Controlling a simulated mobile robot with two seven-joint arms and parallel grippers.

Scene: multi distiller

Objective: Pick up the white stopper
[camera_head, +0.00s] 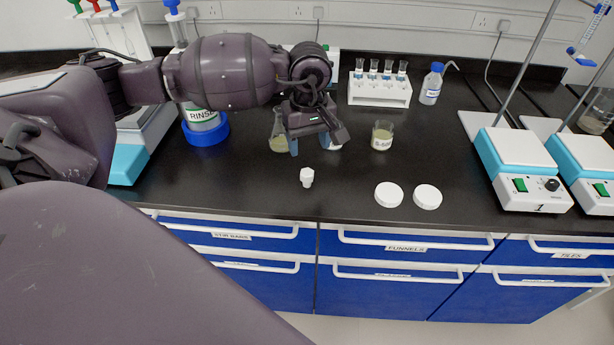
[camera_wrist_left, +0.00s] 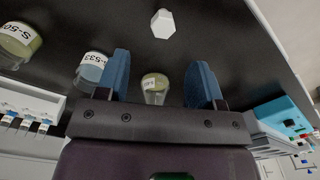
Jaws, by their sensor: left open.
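The white stopper (camera_head: 307,177) stands on the black bench top, near its front edge. It also shows in the left wrist view (camera_wrist_left: 162,24), at the top, beyond the fingertips. My left gripper (camera_head: 316,143) is open above the bench, just behind the stopper in the head view and apart from it. Its two blue fingers (camera_wrist_left: 161,75) are spread with nothing held between them. My right gripper is not in view.
A beaker (camera_head: 382,137) and two white discs (camera_head: 389,195) (camera_head: 427,197) are to the right. A blue-based rinse container (camera_head: 205,133) is left. Bench around the stopper is clear.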

